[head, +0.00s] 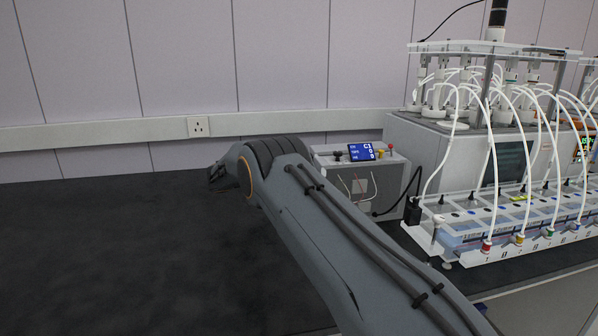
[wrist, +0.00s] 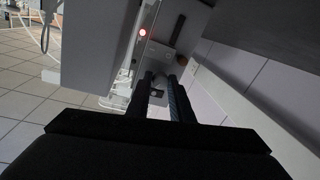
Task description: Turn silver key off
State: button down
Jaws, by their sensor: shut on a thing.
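A small grey-white control box (head: 402,176) with a blue display (head: 367,152) stands on the dark bench in the head view, partly behind my arm. My gripper (wrist: 160,88) reaches toward a grey panel in the wrist view. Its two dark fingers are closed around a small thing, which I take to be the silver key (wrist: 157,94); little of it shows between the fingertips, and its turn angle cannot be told.
The box top has a red-topped part (head: 390,148) and a black knob (head: 337,156). A glowing red light (wrist: 143,32) shows beyond the fingers. The reactor rack (head: 520,220) with white tubes stands right. The bench (head: 120,250) at left is clear.

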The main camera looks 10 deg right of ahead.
jog(key=shift+n+g+y+b, duration=0.3)
jog(key=shift+n+y+b, duration=0.1)
jog(key=shift+n+b, duration=1.9)
jog(key=shift+r, duration=0.1)
jog(key=c, duration=1.6)
grip_release()
jog(key=a, duration=0.2)
jog(key=a+b, duration=0.1)
jog(key=a, duration=0.2)
jog(key=a+b, duration=0.1)
jog(key=a, duration=0.1)
jog(key=shift+s+a+r, duration=0.2)
jog(key=shift+s+a, duration=0.2)
